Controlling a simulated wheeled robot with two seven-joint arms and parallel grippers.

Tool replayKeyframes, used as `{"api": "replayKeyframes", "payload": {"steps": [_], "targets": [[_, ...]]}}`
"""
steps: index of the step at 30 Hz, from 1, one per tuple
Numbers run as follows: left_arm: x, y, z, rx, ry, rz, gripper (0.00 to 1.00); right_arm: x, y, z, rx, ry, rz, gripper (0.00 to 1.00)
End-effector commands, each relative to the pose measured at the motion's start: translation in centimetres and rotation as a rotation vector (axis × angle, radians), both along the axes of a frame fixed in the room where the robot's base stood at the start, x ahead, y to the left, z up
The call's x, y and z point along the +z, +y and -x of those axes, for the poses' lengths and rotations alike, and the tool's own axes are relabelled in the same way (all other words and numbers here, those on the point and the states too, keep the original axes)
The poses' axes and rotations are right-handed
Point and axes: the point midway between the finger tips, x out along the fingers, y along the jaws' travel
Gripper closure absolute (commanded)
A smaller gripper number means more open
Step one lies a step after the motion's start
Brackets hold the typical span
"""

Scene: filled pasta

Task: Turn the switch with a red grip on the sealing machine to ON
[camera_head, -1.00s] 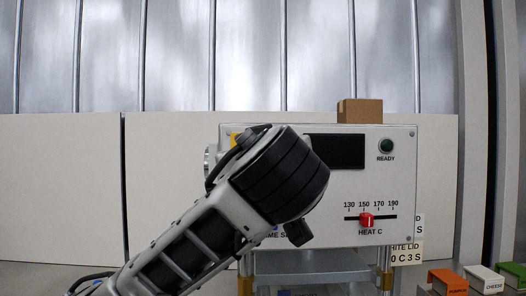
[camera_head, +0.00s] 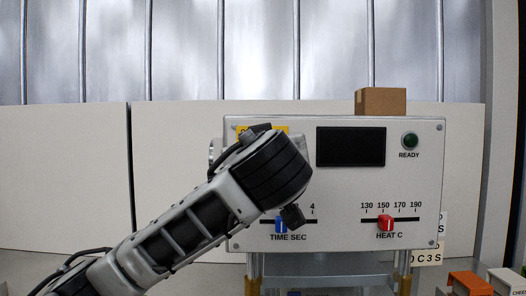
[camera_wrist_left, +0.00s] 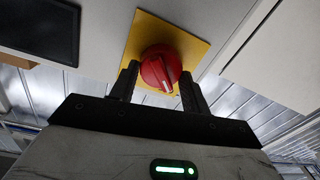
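The sealing machine (camera_head: 340,190) is a white panel facing me. Its red switch grip (camera_wrist_left: 160,66) sits on a yellow plate (camera_wrist_left: 190,41) in the left wrist view. A pale line marks the grip. In the head view my left arm hides the grip, and only the top of the yellow plate (camera_head: 275,130) shows. My left gripper (camera_wrist_left: 158,80) is open, with one dark finger on each side of the lower part of the grip. I cannot tell whether the fingers touch it. No ON or OFF lettering is readable. My right gripper is not in view.
The panel has a dark display (camera_head: 350,147), a green READY lamp (camera_head: 410,140), a blue TIME slider (camera_head: 281,225) and a red HEAT slider (camera_head: 385,223). A cardboard box (camera_head: 381,101) stands on top. An orange-topped bin (camera_head: 470,283) stands at the lower right.

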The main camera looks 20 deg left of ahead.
Motion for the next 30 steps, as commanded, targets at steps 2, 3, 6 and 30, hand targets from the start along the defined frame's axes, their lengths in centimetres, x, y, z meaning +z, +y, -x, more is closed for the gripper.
{"api": "replayKeyframes", "payload": {"steps": [2, 3, 6, 30], "targets": [[0.00, 0.03, 0.02, 0.002, 0.000, 0.000, 0.76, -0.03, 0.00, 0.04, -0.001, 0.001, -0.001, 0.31], [-0.01, 0.03, 0.02, 0.002, 0.000, 0.000, 0.76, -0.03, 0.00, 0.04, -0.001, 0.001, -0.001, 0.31], [-0.02, 0.03, 0.02, 0.002, 0.001, -0.001, 0.76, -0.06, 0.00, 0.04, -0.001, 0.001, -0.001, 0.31], [-0.23, -0.11, -0.07, 0.003, 0.140, -0.476, 0.76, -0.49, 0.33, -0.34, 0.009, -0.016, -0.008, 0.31]]}}
